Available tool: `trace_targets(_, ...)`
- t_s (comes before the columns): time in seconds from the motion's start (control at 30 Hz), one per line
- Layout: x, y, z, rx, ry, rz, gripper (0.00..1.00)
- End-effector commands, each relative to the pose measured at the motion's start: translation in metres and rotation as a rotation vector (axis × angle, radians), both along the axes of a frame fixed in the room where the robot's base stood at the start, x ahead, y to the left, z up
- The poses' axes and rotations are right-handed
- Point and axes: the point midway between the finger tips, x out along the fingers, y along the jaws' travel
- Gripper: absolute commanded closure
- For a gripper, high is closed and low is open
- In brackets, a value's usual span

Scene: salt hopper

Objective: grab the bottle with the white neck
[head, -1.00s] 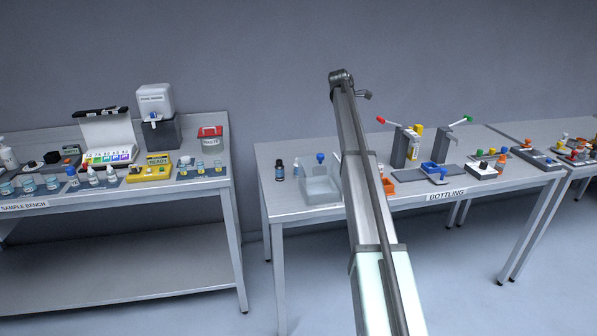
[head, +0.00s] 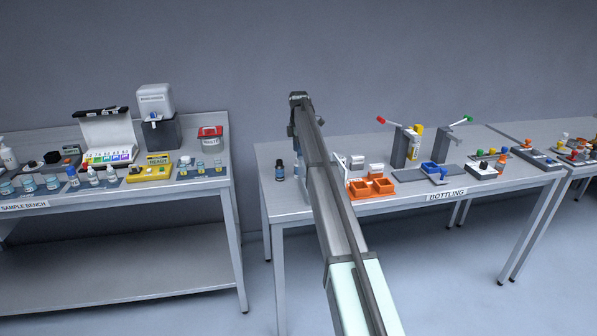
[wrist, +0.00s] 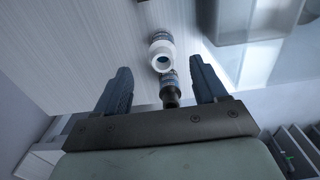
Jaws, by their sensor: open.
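The bottle with the white neck (wrist: 161,56) shows in the wrist view, its open white mouth facing the camera and a blue label on its body. A black-capped dark bottle (wrist: 170,90) stands close to it, nearer the gripper's base in the picture. My gripper (wrist: 160,65) is open, one finger on each side of the pair in the picture, with nothing held. I cannot tell how far the fingertips are from the bottles. In the head view the dark bottle (head: 280,171) stands at the bottling table's left end; my arm mostly hides the white-necked bottle.
Orange trays (head: 371,187) and lever stands (head: 400,148) occupy the bottling table (head: 310,210) farther right. The sample bench (head: 110,205) is at left.

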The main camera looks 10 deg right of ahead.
Motion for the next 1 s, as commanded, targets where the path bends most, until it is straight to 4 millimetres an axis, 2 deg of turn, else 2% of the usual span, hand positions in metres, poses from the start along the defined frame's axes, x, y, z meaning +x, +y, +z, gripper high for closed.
trace_targets(0.07,-0.001,0.000,-0.009,0.000,0.001,0.000,0.29)
trace_targets(0.33,-0.002,0.001,-0.023,0.000,0.000,0.000,0.29)
trace_targets(0.7,-0.004,0.002,-0.065,-0.001,0.000,0.000,0.29)
trace_targets(0.9,-0.003,0.002,-0.066,-0.001,-0.001,0.000,0.29)
trace_targets(1.0,-0.003,0.002,-0.066,-0.001,-0.001,0.000,0.36)
